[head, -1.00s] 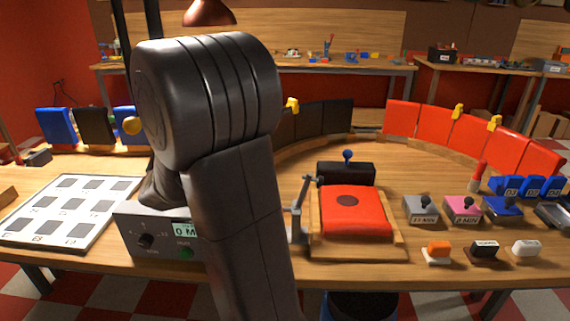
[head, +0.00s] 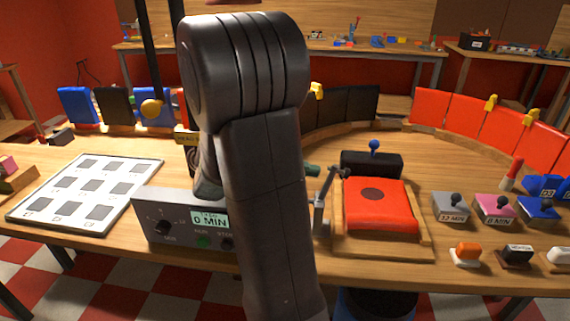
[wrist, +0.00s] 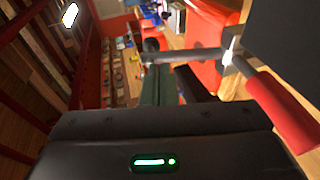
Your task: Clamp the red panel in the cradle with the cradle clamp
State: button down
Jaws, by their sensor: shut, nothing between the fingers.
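The red panel (head: 372,207), with a dark round spot, lies flat in the wooden cradle (head: 424,241). The grey metal cradle clamp (head: 321,212) stands at the cradle's left side; its upper arm rises beside the panel and does not lie flat across it. In the wrist view, a metal bar and a red grip (wrist: 285,110), apparently of the clamp, show close at the right, with red surface behind. My gripper (wrist: 154,80) is shut and empty near the metal bar; whether they touch is unclear. In the head view my arm hides most of the gripper.
A timer box (head: 170,220) reading 0 MIN stands left of my arm, beside a white tray (head: 20,214) of dark squares. A black block with a blue knob (head: 374,147) sits behind the cradle. Stamps (head: 495,207) stand to the right. Upright red panels (head: 465,115) line the back.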

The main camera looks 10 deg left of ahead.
aim_at(332, 173)
jog(key=shift+x, duration=1.1)
jog(key=shift+d, duration=0.15)
jog(key=d+y, duration=0.3)
jog(key=shift+s+m+g, duration=0.1)
jog(key=shift+m+g, duration=0.2)
jog(key=d+y, duration=0.1)
jog(key=y, duration=0.1)
jog(key=d+f+y, duration=0.1)
jog(key=d+y, duration=0.1)
jog(key=shift+d+f+m+y, duration=0.1)
jog(key=shift+d+m+y, duration=0.2)
jog(key=shift+d+f+y+p, duration=0.15)
jog(key=shift+d+f+y, duration=0.5)
jog(key=shift+f, duration=0.2)
jog(key=shift+d+f+y+p, duration=0.1)
jog(key=shift+d+f+y, duration=0.5)
jog(key=shift+f+y, duration=0.2)
jog(key=shift+d+f+y+p, duration=0.15)
jog(key=shift+d+f+y, duration=0.5)
jog(key=shift+f, duration=0.2)
jog(key=shift+f, duration=0.15)
